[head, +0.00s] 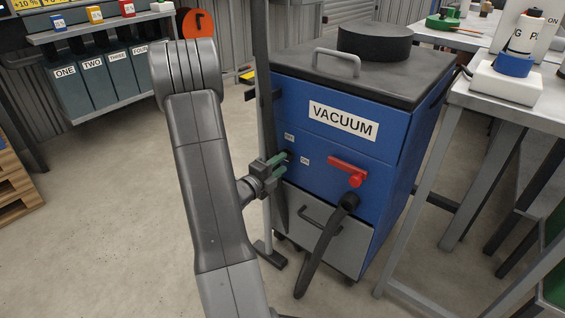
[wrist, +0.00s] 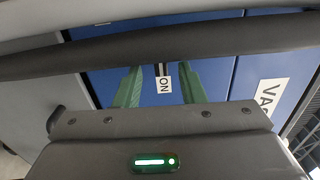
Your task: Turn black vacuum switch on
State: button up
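The blue vacuum cabinet (head: 400,130) stands right of centre in the head view, with a VACUUM label on its front. A small OFF label (head: 289,137) and an ON label (head: 305,160) are on its left front. The black switch (wrist: 160,69) shows only partly in the wrist view, as a dark piece with a white line beside the ON label; a dark bar hides the rest. My gripper (head: 283,161) is at the panel by these labels. Its green fingers (wrist: 190,85) are apart, one each side of the switch. I cannot tell whether they touch it.
A grey upright post (head: 265,120) stands close in front of the cabinet's left side, beside my gripper. A red handle (head: 348,166) and a black hose (head: 328,245) are on the cabinet front. A workbench (head: 500,100) stands at the right.

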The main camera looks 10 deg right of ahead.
jog(key=p+v, duration=0.2)
jog(key=v, duration=1)
jog(key=b+x, duration=0.2)
jog(key=x, duration=1.1)
jog(key=shift+w+d+b, duration=0.25)
jog(key=shift+d+b, duration=0.05)
